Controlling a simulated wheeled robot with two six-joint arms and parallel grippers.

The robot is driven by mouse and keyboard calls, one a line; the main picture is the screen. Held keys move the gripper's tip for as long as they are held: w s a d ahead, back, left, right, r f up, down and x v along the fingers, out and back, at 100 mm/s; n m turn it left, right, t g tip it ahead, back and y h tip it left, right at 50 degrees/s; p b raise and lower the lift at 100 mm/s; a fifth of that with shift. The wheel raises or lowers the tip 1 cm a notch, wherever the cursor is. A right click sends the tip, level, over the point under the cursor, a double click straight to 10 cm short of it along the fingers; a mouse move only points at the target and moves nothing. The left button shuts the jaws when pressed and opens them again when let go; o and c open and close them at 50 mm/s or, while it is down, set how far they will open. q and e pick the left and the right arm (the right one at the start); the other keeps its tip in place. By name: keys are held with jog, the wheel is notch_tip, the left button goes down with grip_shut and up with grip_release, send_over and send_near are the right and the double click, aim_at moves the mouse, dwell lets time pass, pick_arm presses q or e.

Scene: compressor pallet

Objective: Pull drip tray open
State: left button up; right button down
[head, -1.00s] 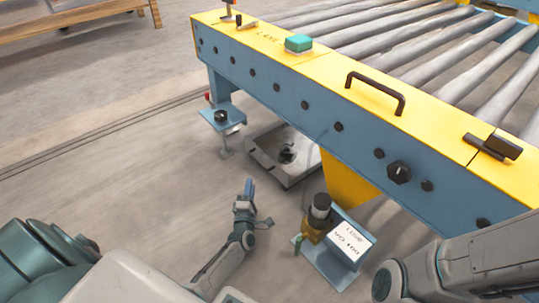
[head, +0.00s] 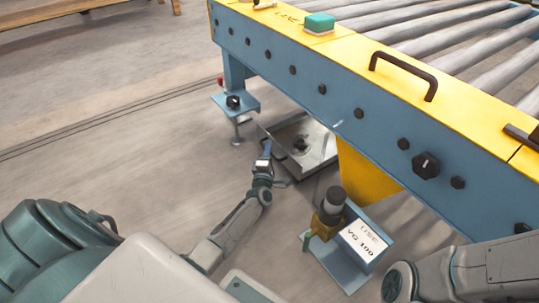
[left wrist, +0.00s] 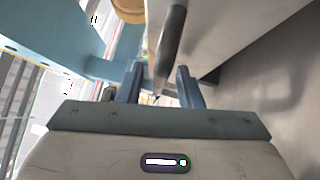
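The drip tray (head: 318,160) is a shallow grey metal pan low under the conveyor, with a dark round spot inside. My left gripper (head: 267,148) is at the tray's near left edge. In the left wrist view its two blue-grey fingers (left wrist: 160,77) stand apart. A dark bar, seemingly the tray's handle (left wrist: 173,38), runs between or just beyond the fingertips; I cannot tell whether they touch it. The tray's grey metal (left wrist: 265,85) fills the right of that view. My right arm shows at the lower right of the head view, but its gripper is out of frame.
The blue and yellow roller conveyor (head: 330,95) overhangs the tray. A blue foot bracket (head: 236,104) stands left of the tray. A blue stand with a white label (head: 364,240) and a brass-and-black fitting (head: 330,210) is close on the right. The floor at left is clear.

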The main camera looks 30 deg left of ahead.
pick_arm(q)
jog(key=shift+w, duration=0.1)
grip_shut()
jog(key=s+a+p, duration=0.3)
jog(key=s+a, duration=0.1)
jog(key=s, duration=0.7)
jog(key=s+a+p, duration=0.4)
jog(key=s+a, duration=0.1)
jog(key=s, duration=0.6)
jog(key=shift+s+a, duration=0.15)
jog(key=shift+s, duration=0.15)
grip_release()
